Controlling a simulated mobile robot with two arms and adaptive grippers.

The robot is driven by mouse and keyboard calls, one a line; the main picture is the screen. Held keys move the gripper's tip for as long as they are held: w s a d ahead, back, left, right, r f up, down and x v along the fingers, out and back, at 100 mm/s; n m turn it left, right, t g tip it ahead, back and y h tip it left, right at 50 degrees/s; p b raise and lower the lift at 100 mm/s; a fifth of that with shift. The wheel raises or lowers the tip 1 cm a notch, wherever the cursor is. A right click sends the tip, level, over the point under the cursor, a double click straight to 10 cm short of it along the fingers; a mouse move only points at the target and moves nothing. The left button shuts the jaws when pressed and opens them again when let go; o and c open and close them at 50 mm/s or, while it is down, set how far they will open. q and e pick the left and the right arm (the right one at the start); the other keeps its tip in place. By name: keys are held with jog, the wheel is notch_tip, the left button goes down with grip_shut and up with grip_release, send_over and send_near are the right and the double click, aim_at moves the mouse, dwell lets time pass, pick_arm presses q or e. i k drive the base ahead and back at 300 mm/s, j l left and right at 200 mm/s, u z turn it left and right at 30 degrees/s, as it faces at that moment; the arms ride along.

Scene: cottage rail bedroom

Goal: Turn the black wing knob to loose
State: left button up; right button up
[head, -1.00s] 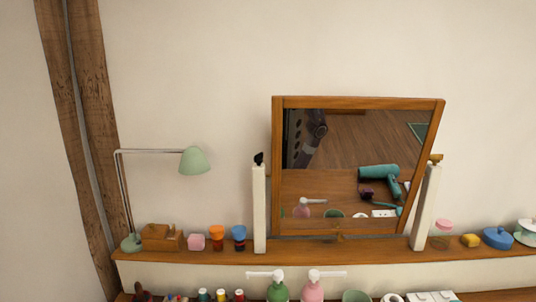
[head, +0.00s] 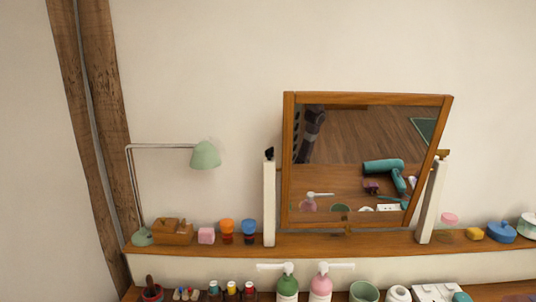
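The black wing knob (head: 269,153) sits at the top of the left white post (head: 269,205) beside the tilting mirror. It is small here, and its exact turn is hard to read. The wood-framed mirror (head: 366,160) hangs between the two white posts and is tilted. A brown knob (head: 443,154) tops the right white post (head: 431,205). Neither of my grippers shows directly in the head view; a dark arm shape shows only as a reflection at the mirror's left.
A wooden shelf (head: 385,243) carries the mirror, a green lamp (head: 205,155), a wooden box (head: 172,232), small jars and a blue lidded pot (head: 501,232). Below stand a green pump bottle (head: 288,285) and a pink one (head: 320,285). The wall above is clear.

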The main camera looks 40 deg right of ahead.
aim_at(269, 153)
jog(key=j+z, duration=0.35)
jog(key=j, duration=0.35)
jog(key=j+z, duration=0.4)
jog(key=j, duration=0.3)
